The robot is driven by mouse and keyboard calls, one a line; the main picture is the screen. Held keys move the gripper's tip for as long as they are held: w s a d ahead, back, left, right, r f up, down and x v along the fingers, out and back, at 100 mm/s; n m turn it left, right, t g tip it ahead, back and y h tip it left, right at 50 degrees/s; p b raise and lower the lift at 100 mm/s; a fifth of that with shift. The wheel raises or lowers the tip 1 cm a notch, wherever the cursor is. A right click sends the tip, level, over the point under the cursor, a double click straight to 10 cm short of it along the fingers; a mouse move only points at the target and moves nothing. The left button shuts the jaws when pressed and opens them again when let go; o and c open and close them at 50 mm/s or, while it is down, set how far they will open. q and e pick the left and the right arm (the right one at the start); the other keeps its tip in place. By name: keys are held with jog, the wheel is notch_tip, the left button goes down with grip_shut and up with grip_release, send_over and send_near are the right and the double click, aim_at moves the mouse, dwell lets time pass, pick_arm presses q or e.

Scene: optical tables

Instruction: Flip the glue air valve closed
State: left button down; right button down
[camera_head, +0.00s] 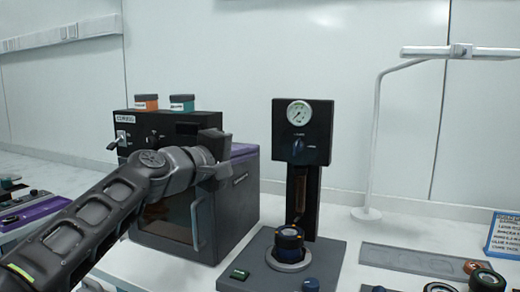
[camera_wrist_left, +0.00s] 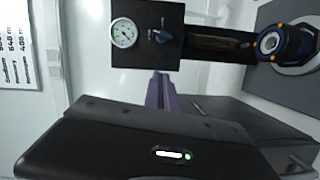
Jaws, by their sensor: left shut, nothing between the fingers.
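The glue air valve looks to be the small blue knob (camera_head: 298,147) on the black gauge panel (camera_head: 318,120), below a round white gauge (camera_head: 299,113). In the left wrist view the blue knob (camera_wrist_left: 162,36) lies to the right of the gauge (camera_wrist_left: 123,33), as that picture is turned. I cannot tell the valve's setting. My left gripper (camera_head: 215,143) is shut and empty. It is in front of the dark oven box, left of the panel and apart from the knob. My right gripper is not in view.
The dark oven (camera_head: 172,222) with a handle stands left of the panel. Orange (camera_head: 146,102) and teal (camera_head: 182,102) jars sit on top. A ringed container (camera_head: 289,245) stands below the panel. A white lamp stand (camera_head: 375,140) is at right.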

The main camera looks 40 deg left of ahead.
pick_arm(q)
jog(key=s, duration=0.2)
jog(key=shift+s+d+r, duration=0.1)
jog(key=shift+s+d, duration=0.1)
jog(key=shift+s, duration=0.2)
dwell(0.3)
